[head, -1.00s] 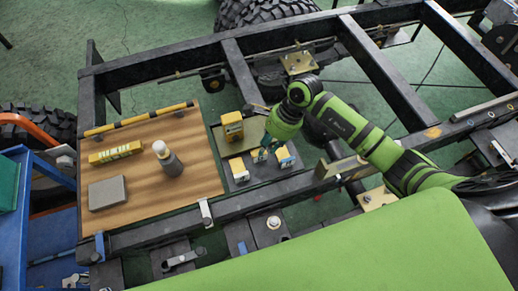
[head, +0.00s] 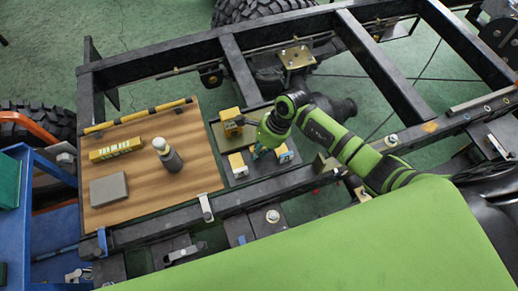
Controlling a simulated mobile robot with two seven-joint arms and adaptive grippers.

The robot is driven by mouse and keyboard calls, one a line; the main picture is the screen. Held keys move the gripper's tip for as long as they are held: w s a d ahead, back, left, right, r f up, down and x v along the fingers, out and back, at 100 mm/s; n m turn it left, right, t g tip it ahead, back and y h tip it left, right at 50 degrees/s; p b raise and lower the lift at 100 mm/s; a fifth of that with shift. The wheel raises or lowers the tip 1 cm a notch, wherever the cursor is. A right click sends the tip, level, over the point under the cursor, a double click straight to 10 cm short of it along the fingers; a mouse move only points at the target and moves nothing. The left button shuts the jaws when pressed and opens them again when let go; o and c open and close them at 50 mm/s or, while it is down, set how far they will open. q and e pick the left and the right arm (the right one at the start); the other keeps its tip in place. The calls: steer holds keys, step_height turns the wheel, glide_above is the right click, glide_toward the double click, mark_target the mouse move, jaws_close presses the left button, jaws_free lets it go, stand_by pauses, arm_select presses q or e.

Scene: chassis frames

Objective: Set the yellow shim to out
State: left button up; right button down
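A tall yellow block (head: 231,121) stands on a dark plate between the frame rails in the head view. I cannot tell which of these is the yellow shim, or read any setting. My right gripper (head: 257,152) points down between the two smaller blocks, close to the left one. Its fingers are small and partly hidden by its own wrist, so contact and opening are unclear. My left gripper is not in view.
A wooden board (head: 140,205) at left holds a yellow marked bar (head: 117,150), a grey-and-white bottle (head: 168,155), a grey block (head: 109,189) and a black-yellow striped rod (head: 137,117). Black chassis rails (head: 240,72) surround the area. A blue cart (head: 45,225) stands at far left.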

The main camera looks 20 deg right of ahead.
mark_target(260, 172)
steer(key=s+p, duration=0.1)
steer(key=s, duration=0.3)
steer(key=shift+s+d+p, duration=0.15)
steer(key=shift+s+p, duration=0.1)
steer(key=shift+p, duration=0.15)
steer(key=shift+s, duration=0.25)
steer(key=shift+f, duration=0.15)
steer(key=c, duration=1.4)
jaws_free()
steer(key=shift+s, duration=0.1)
steer(key=shift+r, duration=0.25)
steer(key=v, duration=1.1)
steer(key=shift+w+r, duration=0.25)
steer(key=shift+r, duration=0.1)
steer(key=shift+s+d, duration=0.1)
